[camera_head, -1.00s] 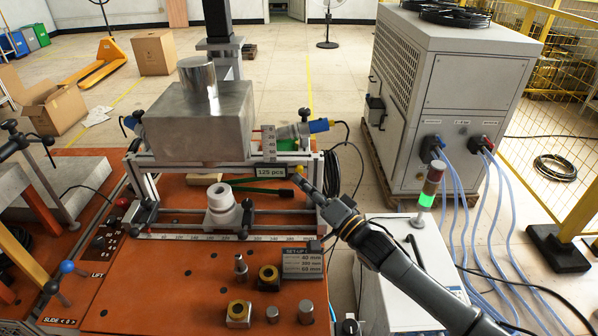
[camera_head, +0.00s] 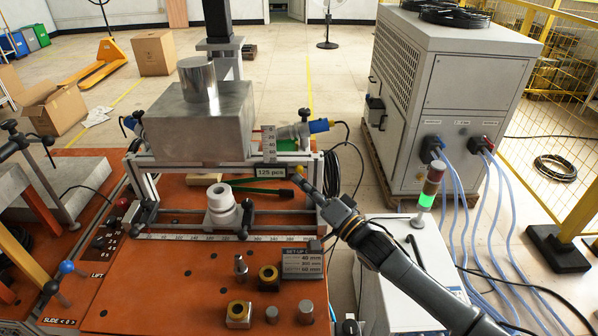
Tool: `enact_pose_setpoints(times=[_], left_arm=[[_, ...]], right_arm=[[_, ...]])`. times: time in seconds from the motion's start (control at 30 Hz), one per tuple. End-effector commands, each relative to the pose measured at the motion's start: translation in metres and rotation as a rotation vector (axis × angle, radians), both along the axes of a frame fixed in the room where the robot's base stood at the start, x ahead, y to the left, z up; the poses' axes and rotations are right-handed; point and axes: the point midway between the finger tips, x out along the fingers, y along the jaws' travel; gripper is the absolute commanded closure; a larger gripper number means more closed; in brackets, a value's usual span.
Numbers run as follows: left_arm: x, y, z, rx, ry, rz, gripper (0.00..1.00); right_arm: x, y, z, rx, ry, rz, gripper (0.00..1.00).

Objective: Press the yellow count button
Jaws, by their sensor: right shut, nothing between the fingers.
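The yellow count button (camera_head: 299,169) is a small yellow spot at the right end of the counter display (camera_head: 271,172), which reads "125 pcs". The display is mounted on the front rail of the heater frame, below the large metal block (camera_head: 199,122). My right gripper (camera_head: 301,180) is shut and empty, with its tip at the button from the front right. I cannot tell whether the tip touches the button or is just short of it. My left gripper is not in view.
A white ring-shaped part (camera_head: 221,203) stands on the orange table (camera_head: 170,270) left of my right gripper. A set-up sign (camera_head: 302,263) and several small metal parts sit near the front. A signal lamp (camera_head: 430,186) glows green at the right.

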Motion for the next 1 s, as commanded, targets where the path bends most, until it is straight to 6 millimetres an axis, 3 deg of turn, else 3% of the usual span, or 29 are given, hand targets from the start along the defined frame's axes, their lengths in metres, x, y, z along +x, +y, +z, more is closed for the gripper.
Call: enact_pose_setpoints(times=[1.0], left_arm=[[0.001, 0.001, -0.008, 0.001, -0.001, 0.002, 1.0]], right_arm=[[0.012, 0.0, 0.0, 0.001, -0.001, 0.001, 1.0]])
